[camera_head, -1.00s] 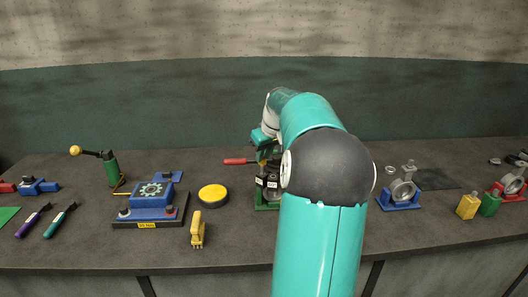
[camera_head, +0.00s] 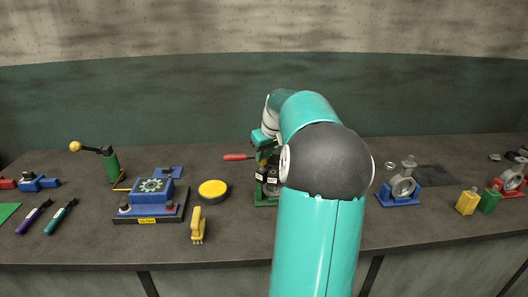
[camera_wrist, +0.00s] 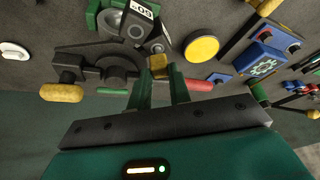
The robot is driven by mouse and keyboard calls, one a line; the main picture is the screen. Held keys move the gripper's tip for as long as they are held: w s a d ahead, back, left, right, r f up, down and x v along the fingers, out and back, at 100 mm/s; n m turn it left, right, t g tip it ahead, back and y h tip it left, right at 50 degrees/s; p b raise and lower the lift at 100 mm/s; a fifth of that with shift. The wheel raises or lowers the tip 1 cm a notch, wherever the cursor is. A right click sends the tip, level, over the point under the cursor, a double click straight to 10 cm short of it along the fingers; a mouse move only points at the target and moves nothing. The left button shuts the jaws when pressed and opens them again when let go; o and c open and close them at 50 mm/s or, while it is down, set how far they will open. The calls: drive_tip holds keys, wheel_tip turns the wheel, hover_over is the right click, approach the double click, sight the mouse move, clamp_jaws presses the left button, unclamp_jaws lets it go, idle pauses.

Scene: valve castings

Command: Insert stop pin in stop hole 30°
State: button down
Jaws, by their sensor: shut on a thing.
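In the wrist view my gripper (camera_wrist: 160,82) has its two green fingers closed on a small brass-coloured block, which looks like the head of the stop pin (camera_wrist: 158,64). Its far end and any shaft are hidden. Just beyond it is a dark fixture (camera_wrist: 100,62) with a round bore and dark blocks, one with a white label (camera_wrist: 141,9) that reads upside down. I cannot tell whether the pin touches the fixture or sits in a hole; the 30° hole is not visible. In the head view the green-based fixture (camera_head: 266,200) is partly hidden behind my arm.
A red handle (camera_head: 238,157) sticks out left of the fixture. A yellow-topped disc (camera_head: 213,189) and a yellow tool (camera_head: 197,225) lie further left, beside a blue unit on a black plate (camera_head: 118,222). A blue valve stand (camera_head: 399,199) is at the right. The front bench strip is mostly clear.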

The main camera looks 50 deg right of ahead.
drive_tip(key=shift+f, duration=0.85)
drive_tip(key=c, duration=1.2)
unclamp_jaws()
drive_tip(key=v, duration=1.3)
drive_tip(key=shift+r, duration=0.35)
drive_tip(key=shift+a, duration=0.15)
